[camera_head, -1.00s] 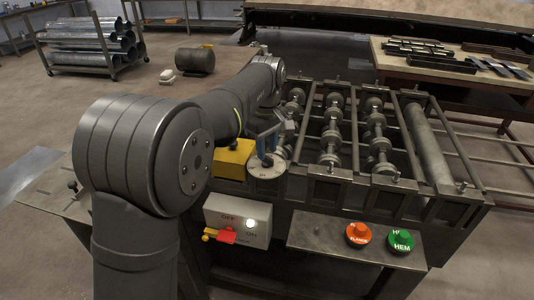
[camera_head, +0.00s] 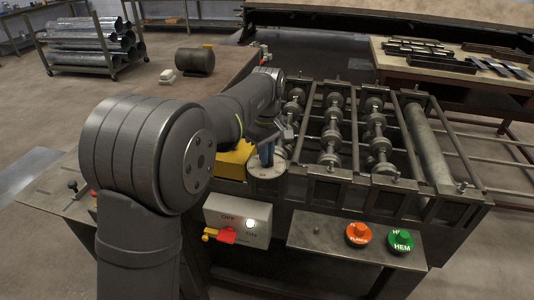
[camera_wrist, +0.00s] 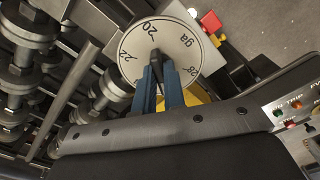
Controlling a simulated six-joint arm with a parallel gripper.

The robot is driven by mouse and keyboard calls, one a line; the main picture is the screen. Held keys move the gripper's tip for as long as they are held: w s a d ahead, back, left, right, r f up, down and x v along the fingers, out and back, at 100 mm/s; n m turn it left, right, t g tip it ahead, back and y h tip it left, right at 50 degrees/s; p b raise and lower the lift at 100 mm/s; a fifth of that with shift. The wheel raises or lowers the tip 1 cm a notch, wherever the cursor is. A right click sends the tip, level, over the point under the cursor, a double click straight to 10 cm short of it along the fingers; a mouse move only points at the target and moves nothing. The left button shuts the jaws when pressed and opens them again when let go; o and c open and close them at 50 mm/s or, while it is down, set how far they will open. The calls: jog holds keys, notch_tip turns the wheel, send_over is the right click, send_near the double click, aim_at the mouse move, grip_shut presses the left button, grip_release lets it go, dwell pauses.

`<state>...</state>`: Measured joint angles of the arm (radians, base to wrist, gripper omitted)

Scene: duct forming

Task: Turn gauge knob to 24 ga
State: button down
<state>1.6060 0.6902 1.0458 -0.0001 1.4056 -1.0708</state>
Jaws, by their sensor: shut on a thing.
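The gauge dial (camera_head: 267,170) is a pale round disc at the left front of the roll-forming machine. In the wrist view the dial (camera_wrist: 182,28) shows "20", "ga" and other numbers, some partly hidden or hard to read. A black gauge knob (camera_wrist: 155,58) stands at its middle, its narrow end pointing roughly toward the "20". My gripper (camera_wrist: 158,76) has its two blue fingers shut on the knob, one on each side. In the head view my gripper (camera_head: 267,155) is upright over the dial, and the knob is mostly hidden.
A yellow block (camera_head: 235,160) sits beside the dial. Below is a switch box (camera_head: 238,220) with a red and yellow handle. Orange (camera_head: 358,235) and green (camera_head: 400,241) buttons stand on the front shelf. Rollers (camera_head: 332,130) lie close to the right.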

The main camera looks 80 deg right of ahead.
jog(key=shift+m, duration=0.3)
jog(key=m, duration=0.5)
jog(key=shift+m, duration=0.3)
jog(key=m, duration=0.5)
jog(key=shift+w+a, duration=0.1)
jog(key=shift+m, duration=0.3)
jog(key=c, duration=1.5)
grip_release()
notch_tip(320, 180, up, 18)
jog(key=shift+f, duration=0.25)
jog(key=shift+f, duration=0.15)
